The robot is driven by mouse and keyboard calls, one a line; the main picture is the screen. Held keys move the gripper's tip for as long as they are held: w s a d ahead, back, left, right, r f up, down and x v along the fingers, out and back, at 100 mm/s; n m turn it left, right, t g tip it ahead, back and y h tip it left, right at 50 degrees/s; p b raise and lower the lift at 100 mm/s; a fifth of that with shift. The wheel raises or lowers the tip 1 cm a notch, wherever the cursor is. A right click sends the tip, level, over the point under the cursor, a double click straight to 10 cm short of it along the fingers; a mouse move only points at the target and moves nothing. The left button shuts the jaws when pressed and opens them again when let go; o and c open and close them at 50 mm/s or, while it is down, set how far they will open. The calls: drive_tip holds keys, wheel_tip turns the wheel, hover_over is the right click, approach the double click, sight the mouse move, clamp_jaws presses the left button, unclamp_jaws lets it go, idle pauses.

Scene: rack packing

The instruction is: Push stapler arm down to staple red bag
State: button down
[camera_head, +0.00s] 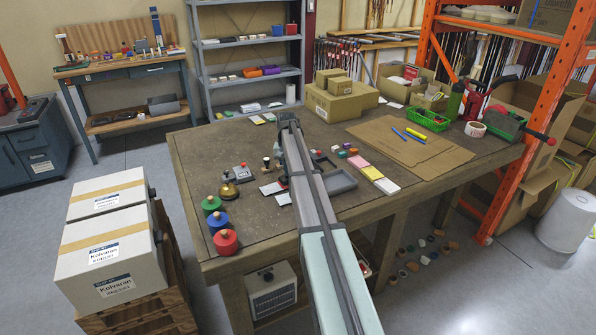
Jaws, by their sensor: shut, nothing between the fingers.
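My gripper (288,120) is at the far end of my arm, above the workbench (205,150); it looks shut and empty, and its fingertips are small here. I cannot surely make out the stapler. A device with a dark lever and a red knob (551,141) sits at the bench's right edge, well apart from my gripper. No red bag is clearly visible; my arm hides part of the bench middle. Small dark and red items lie beside my arm, too small to name.
Green, blue and red knobbed pieces (225,241) and a brass bell (228,190) stand at the bench's left. A grey tray (341,182) lies right of my arm. Cardboard boxes (336,102) stand behind; flat brown sheets (415,145) and a green basket (428,119) lie right. The left rear top is clear.

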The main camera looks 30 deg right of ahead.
drive_tip(key=shift+d, duration=0.1)
wheel_tip(320, 180, up, 9)
idle(1.4)
idle(0.7)
